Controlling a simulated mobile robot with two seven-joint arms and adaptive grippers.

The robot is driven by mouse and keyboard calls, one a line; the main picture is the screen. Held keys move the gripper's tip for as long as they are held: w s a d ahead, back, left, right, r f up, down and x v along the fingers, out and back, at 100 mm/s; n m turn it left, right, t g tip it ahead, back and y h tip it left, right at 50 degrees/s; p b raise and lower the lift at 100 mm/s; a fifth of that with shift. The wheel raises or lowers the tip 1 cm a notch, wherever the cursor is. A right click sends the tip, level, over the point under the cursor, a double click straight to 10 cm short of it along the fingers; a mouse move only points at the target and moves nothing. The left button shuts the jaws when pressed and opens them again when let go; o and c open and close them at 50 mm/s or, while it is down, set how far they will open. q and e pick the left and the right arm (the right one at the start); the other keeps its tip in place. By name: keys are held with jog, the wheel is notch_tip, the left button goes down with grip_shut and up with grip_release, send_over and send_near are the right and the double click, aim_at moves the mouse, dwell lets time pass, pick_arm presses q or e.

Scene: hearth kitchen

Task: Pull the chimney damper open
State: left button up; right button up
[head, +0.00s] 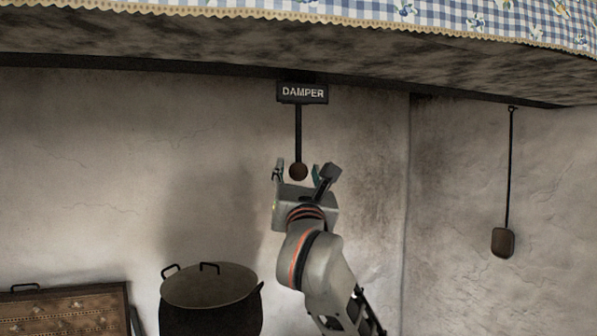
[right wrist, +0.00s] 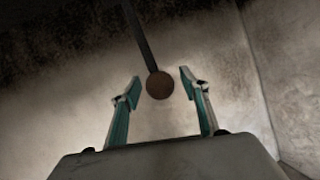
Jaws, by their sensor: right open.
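The chimney damper is a dark rod (head: 298,130) that hangs below a sign reading DAMPER (head: 303,92), with a round brown knob (head: 298,171) at its lower end. My right gripper (head: 298,170) is raised to the knob from below. Its two fingers stand apart, one to each side of the knob. In the right wrist view the knob (right wrist: 159,85) shows between the tips of the open right gripper (right wrist: 159,83), with a gap on both sides. The left gripper is not in view.
A dark lidded pot (head: 210,290) stands below, left of my right arm. A long-handled utensil (head: 504,240) hangs at the right. The hood's edge with checked cloth (head: 330,12) runs above.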

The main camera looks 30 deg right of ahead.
jog(key=shift+w, duration=0.1)
grip_shut()
notch_tip(320, 180, down, 8)
jog(key=b, duration=0.4)
jog(key=shift+r, duration=0.15)
jog(key=shift+c, duration=1.9)
grip_release()
jog(key=shift+w, duration=0.1)
jog(key=o, duration=0.4)
jog(key=shift+r, duration=0.1)
